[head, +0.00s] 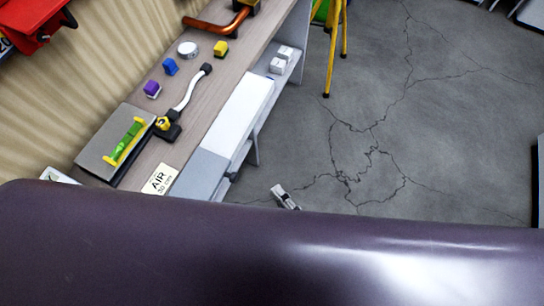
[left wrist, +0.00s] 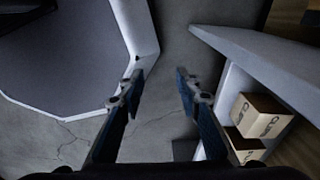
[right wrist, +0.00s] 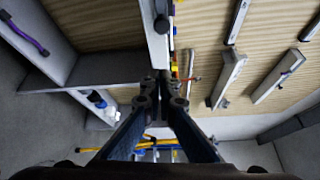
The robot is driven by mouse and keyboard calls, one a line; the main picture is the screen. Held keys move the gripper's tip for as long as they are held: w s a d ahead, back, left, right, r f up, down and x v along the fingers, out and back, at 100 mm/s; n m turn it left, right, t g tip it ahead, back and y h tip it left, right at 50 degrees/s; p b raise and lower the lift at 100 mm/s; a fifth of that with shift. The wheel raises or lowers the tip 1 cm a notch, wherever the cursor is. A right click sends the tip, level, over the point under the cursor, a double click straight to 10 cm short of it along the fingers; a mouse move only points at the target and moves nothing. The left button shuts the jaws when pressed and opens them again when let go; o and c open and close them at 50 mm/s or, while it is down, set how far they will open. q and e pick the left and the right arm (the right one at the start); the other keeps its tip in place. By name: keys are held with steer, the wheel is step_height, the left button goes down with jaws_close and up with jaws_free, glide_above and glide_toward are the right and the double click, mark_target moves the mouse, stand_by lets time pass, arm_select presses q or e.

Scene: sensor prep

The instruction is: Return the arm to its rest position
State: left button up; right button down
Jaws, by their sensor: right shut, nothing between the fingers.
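My right gripper (head: 285,196) shows small in the head view, over the grey floor beside the bench's front edge. Its lower part and arm are hidden behind a large dark curved surface across the bottom. In the right wrist view its fingers (right wrist: 164,80) are together with nothing between them. My left gripper (left wrist: 158,82) is open and empty in the left wrist view, its fingers well apart above the floor. It is not seen in the head view.
A workbench (head: 215,95) carries blue, purple and yellow blocks, a white disc (head: 187,48), a white hose and a grey box (head: 100,150) with a green vial. Cardboard boxes (left wrist: 258,115) sit on a shelf. A yellow stand (head: 335,50) is behind; cracked floor (head: 440,120) is clear.

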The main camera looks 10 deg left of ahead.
steer(key=w+d+f+n+g+h, duration=0.1)
steer(key=d+f+n+g+h, duration=0.15)
steer(key=d+f, duration=0.7)
steer(key=w+d+f+n+g+h, duration=0.1)
steer(key=d+f+n+h, duration=0.25)
steer(key=f, duration=1.25)
steer(key=s+d+f+n+g+h, duration=0.2)
steer(key=s+d+f, duration=0.2)
steer(key=f, duration=0.3)
steer(key=s+d+f+n+g+h, duration=0.2)
steer(key=s+d+f, duration=0.2)
steer(key=f, duration=0.3)
steer(key=s+d+f+n+g+h, duration=0.1)
steer(key=s+f+g, duration=0.1)
steer(key=s, duration=0.5)
steer(key=s+d+f+n+g, duration=0.2)
steer(key=s+f, duration=0.2)
steer(key=s, duration=0.3)
steer(key=shift+h, duration=0.4)
